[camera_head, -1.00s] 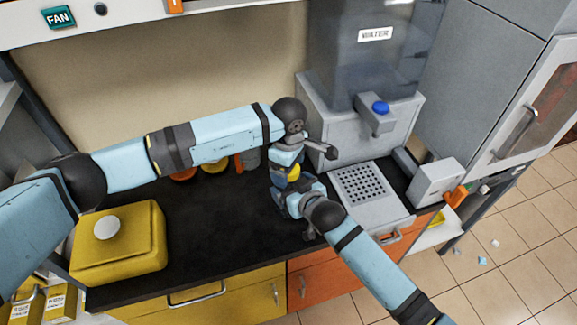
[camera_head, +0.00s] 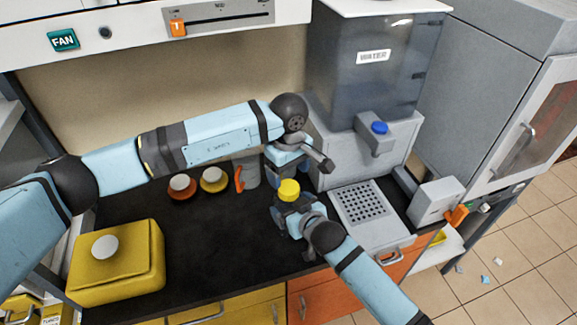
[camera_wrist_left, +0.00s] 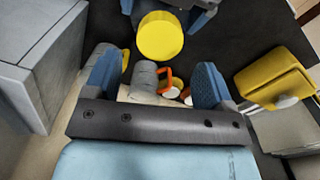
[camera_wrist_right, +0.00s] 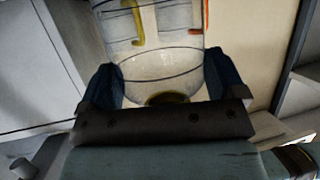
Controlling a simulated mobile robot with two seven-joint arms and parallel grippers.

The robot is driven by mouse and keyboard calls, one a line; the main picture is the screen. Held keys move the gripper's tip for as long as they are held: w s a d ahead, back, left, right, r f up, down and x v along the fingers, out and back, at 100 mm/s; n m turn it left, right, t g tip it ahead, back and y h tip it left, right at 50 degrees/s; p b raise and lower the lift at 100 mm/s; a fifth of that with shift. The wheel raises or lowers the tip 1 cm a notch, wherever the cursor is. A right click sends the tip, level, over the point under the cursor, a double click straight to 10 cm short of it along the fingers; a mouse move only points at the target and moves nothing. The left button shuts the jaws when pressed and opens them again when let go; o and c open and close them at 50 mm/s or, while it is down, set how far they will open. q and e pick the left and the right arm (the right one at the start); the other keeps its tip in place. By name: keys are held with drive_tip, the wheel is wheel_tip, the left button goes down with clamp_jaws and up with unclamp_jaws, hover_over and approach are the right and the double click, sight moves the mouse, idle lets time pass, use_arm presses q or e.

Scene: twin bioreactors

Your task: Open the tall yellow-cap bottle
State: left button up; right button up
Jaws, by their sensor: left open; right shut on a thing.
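The yellow cap (camera_head: 289,190) sits above my right gripper (camera_head: 291,212) in the head view. In the right wrist view my right gripper (camera_wrist_right: 165,80) is shut around a clear bottle body (camera_wrist_right: 160,60). In the head view the bottle body is mostly hidden by that gripper. My left gripper (camera_head: 284,172) is open and empty, just behind the cap. In the left wrist view the cap (camera_wrist_left: 160,37) shows beyond the spread fingers of the left gripper (camera_wrist_left: 155,65), apart from them. Whether the cap is still seated on the bottle cannot be told.
A water dispenser (camera_head: 340,135) and its perforated tray (camera_head: 345,207) stand to the right. Behind are a grey container with an orange handle (camera_head: 247,174) and two small white-topped vessels, orange (camera_head: 181,194) and yellow (camera_head: 214,187). A yellow canister (camera_head: 118,280) stands front left. The dark counter between is clear.

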sight(288, 187)
use_arm(q)
drive_tip(key=m, duration=0.2)
drive_tip(key=r+m, duration=0.1)
drive_tip(key=m, duration=0.3)
drive_tip(key=r+m, duration=0.1)
drive_tip(key=m, duration=0.1)
drive_tip(key=shift+f, duration=3.9)
drive_tip(key=shift+m, duration=0.3)
drive_tip(key=shift+c, duration=0.4)
drive_tip(key=c, duration=0.9)
drive_tip(key=n, duration=0.6)
drive_tip(key=shift+n, duration=0.4)
drive_tip(key=n, duration=0.6)
drive_tip(key=shift+n, duration=0.3)
